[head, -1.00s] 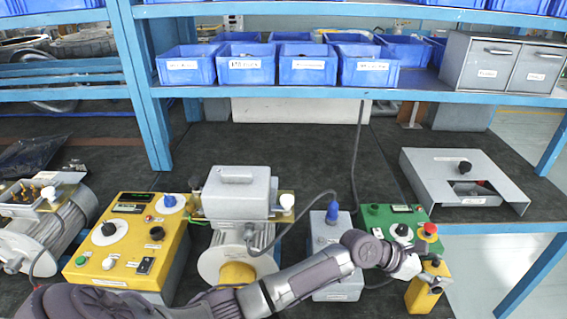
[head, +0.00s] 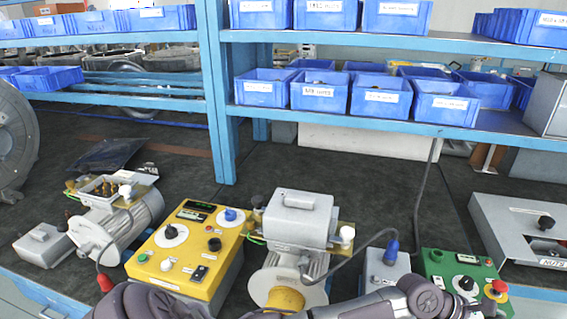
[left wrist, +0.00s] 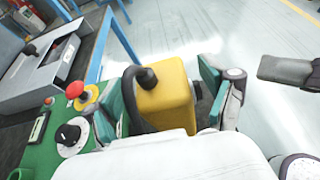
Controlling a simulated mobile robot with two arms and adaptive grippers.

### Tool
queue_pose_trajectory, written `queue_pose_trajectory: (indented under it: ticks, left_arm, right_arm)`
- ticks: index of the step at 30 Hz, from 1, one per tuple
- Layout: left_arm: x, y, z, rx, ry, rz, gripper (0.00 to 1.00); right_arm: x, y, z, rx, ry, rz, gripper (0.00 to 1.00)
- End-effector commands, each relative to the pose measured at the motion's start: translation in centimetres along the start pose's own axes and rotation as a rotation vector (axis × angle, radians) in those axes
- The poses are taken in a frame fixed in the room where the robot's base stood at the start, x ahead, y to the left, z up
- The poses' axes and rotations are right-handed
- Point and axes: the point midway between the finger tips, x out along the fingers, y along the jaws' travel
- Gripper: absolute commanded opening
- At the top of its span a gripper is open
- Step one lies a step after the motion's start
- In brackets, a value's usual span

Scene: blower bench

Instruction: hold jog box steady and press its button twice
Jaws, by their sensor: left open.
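The jog box is a small yellow box (left wrist: 172,100) with a black button (left wrist: 147,78) on its top face, seen in the left wrist view. My left gripper (left wrist: 163,97) is open, with one teal-padded finger on each side of the box. A gap shows on the right side; on the left, a dark curved part hides whether finger and box touch.
The green control panel (head: 437,262) with a red mushroom button (head: 499,287) stands beside my left gripper. A grey metal fixture (head: 505,215) lies behind it. A yellow control box (head: 190,245) and a motor (head: 300,225) are to the left. Open floor (left wrist: 225,35) lies beyond the bench.

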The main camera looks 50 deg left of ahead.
Motion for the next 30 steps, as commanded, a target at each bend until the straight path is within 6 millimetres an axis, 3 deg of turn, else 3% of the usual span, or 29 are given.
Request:
queue_pose_trajectory:
  ticks: [16, 21, 30]
  left_arm:
    - [-10.0, 0.1, -0.1, 0.001, 0.001, 0.002, 0.83]
    - [-11.4, 0.0, -0.1, 0.0, 0.001, 0.0, 0.83]
    - [-11.6, 0.0, 0.0, 0.0, 0.001, 0.0, 0.83]
  right_arm:
    - [0.0, 0.0, 0.0, 0.0, 0.0, 0.0, 0.0]
    - [0.0, 0.0, 0.0, 0.0, 0.0, 0.0, 0.0]
    - [0.0, 0.0, 0.0, 0.0, 0.0, 0.0, 0.0]
